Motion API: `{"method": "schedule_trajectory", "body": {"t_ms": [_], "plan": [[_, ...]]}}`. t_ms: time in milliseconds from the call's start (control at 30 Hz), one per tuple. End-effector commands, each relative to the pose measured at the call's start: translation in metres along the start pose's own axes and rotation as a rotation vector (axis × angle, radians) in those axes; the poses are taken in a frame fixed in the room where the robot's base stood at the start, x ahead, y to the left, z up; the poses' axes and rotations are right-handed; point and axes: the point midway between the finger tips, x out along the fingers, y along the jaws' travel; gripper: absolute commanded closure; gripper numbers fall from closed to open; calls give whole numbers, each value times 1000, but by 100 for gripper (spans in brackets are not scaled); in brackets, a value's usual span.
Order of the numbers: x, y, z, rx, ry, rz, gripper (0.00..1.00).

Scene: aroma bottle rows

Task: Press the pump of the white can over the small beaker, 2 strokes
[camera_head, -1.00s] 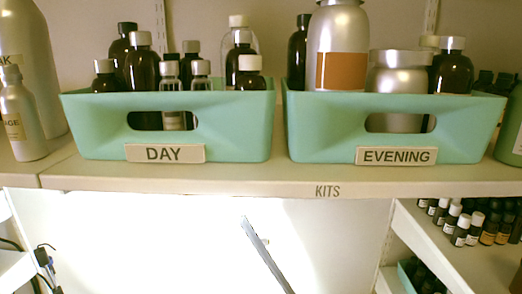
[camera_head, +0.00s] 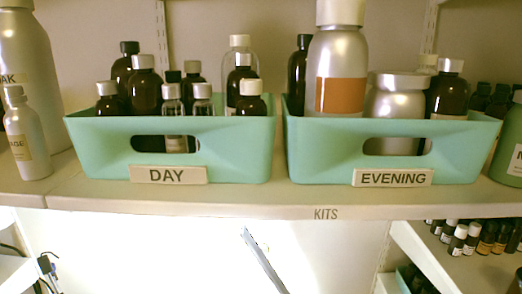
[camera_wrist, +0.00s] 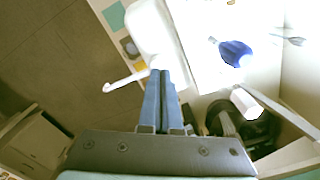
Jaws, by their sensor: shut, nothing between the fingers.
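In the wrist view, a white rounded body with a thin bent spout (camera_wrist: 122,81) shows at the top middle; it looks like the white can (camera_wrist: 152,25) and its pump. My gripper (camera_wrist: 166,74) has its two blue fingers shut together with nothing between them. In that view the fingertips overlap the lower end of the white body, beside the spout. I cannot tell whether they touch it. I cannot make out the small beaker in either view. The head view does not show the white can.
A shelf (camera_head: 250,204) carries a teal DAY bin (camera_head: 90,150) and a teal EVENING bin (camera_head: 462,155), both holding bottles. A slanted grey bar (camera_head: 263,260) shows below it. The wrist view has a blue object (camera_wrist: 235,52) and a white block (camera_wrist: 245,103) at right.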

Motion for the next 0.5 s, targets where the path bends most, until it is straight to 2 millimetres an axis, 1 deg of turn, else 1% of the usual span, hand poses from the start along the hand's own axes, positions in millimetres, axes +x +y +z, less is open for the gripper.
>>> {"method": "schedule_trajectory", "body": {"t_ms": [333, 500], "plan": [[0, 0, 0, 0, -1, 0, 100], [4, 0, 0, 0, -1, 0, 100]]}}
